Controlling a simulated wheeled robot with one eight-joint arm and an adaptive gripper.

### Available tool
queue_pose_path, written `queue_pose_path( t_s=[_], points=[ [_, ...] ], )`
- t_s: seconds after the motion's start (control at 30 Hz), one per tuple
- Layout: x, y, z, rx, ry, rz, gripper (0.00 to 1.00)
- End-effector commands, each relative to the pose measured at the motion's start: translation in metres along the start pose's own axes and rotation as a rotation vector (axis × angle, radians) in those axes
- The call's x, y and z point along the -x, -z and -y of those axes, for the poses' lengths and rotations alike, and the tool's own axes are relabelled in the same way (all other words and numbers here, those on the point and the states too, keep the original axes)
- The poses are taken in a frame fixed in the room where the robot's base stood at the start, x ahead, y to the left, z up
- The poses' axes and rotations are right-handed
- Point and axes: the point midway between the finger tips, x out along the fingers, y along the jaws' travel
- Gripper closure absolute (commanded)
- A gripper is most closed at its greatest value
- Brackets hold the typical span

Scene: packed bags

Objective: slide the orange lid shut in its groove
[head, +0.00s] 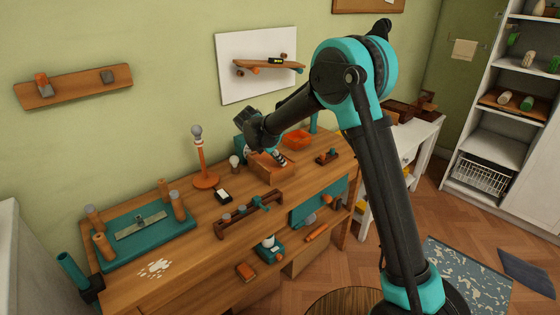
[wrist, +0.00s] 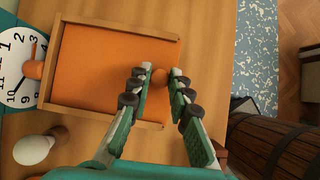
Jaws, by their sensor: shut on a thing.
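The orange lid (wrist: 95,66) lies flat between the wooden side rails of a box (wrist: 110,24) in the wrist view. Its panel fills most of the space between the rails. A small round orange knob (wrist: 160,77) stands at the lid's right end. My gripper (wrist: 161,76) has its two fingers on either side of this knob and is shut on it. The fingers hide part of the lid's right end. In the head view my gripper (head: 278,156) is over the box (head: 266,168) on the workbench, and the arm reaches in from the right.
A clock face (wrist: 17,68) and a white bulb (wrist: 33,150) are left of the box. A wooden barrel (wrist: 275,145) is at the lower right. A wooden rack (head: 248,213) and an orange lamp stand (head: 202,165) are nearby.

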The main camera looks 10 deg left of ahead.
Motion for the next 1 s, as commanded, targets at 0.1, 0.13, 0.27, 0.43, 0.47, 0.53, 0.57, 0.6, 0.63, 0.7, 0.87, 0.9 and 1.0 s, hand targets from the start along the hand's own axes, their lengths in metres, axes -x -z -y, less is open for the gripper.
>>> queue_pose_path(
  t_s=[0.1, 0.13, 0.27, 0.43, 0.47, 0.53, 0.57, 0.6, 0.63, 0.7, 0.87, 0.9, 1.0],
  points=[
    [0.000, 0.000, -0.002, 0.000, 0.000, 0.000, 0.80],
    [0.000, 0.000, -0.002, 0.000, 0.000, 0.000, 0.76],
    [0.000, 0.000, -0.002, 0.000, 0.000, 0.000, 0.60],
    [0.000, 0.000, -0.002, 0.000, 0.000, 0.000, 0.57],
    [0.000, 0.000, -0.002, 0.000, 0.000, 0.000, 0.57],
    [0.000, 0.000, -0.002, 0.000, 0.000, 0.000, 0.57],
    [0.000, 0.000, -0.002, 0.000, 0.000, 0.000, 0.57],
    [0.001, 0.000, -0.002, 0.000, 0.000, 0.000, 0.57],
    [0.003, 0.000, -0.002, 0.000, 0.000, 0.000, 0.57],
    [0.008, 0.000, -0.002, 0.001, 0.000, 0.000, 0.57],
    [0.034, 0.001, -0.002, 0.002, -0.001, 0.000, 0.57],
    [0.043, 0.000, -0.002, 0.002, -0.001, 0.000, 0.57],
    [0.064, 0.001, -0.002, 0.003, -0.002, 0.000, 0.57]
  ],
)
